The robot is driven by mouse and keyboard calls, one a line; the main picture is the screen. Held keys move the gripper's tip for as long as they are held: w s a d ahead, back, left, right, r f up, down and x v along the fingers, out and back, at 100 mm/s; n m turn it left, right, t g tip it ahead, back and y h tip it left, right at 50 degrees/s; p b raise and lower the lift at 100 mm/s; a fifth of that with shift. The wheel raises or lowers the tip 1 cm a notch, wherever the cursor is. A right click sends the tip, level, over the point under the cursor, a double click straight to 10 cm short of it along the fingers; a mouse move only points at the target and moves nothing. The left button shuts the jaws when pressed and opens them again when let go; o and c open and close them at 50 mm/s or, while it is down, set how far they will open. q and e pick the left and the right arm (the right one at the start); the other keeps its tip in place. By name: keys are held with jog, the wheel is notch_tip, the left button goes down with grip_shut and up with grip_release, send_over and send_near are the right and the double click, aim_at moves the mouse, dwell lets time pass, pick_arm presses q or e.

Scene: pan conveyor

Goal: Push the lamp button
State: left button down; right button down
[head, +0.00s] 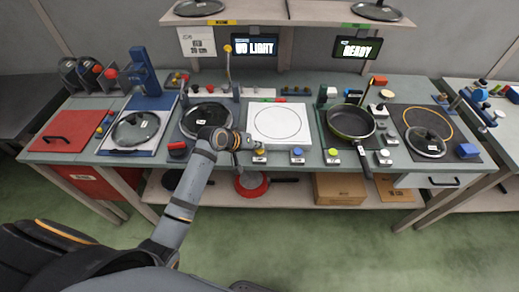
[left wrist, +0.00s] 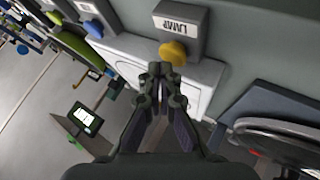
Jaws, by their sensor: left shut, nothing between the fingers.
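The lamp button is a yellow knob (left wrist: 173,52) on a grey box labelled LAMP (left wrist: 180,24) in the left wrist view. In the head view a yellow button (head: 260,152) sits at the table's front edge, below the white square panel (head: 292,137). My left gripper (left wrist: 160,70) is shut and empty, with its fingertips just short of the yellow knob in the picture; contact cannot be made out. In the head view the left gripper (head: 246,141) is just left of the button. My right gripper is not in view.
Blue (head: 297,152), green (head: 332,152) and white buttons stand along the front edge to the right. A pan (head: 350,122) and glass lids lie on the table. A screen (head: 255,46) seems to read NO LIGHT; another (head: 357,48) reads READY. A thin stalk with a yellow head (head: 228,48) stands behind.

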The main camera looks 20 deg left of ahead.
aim_at(258, 151)
pick_arm(q)
jog(key=shift+f, duration=0.4)
dwell(0.3)
jog(key=shift+r, duration=0.15)
jog(key=shift+r+p, duration=0.45)
jog(key=shift+p, duration=0.45)
jog(key=shift+r, duration=0.1)
notch_tip(258, 151, up, 6)
jog(key=p, duration=0.6)
jog(key=shift+p, duration=0.3)
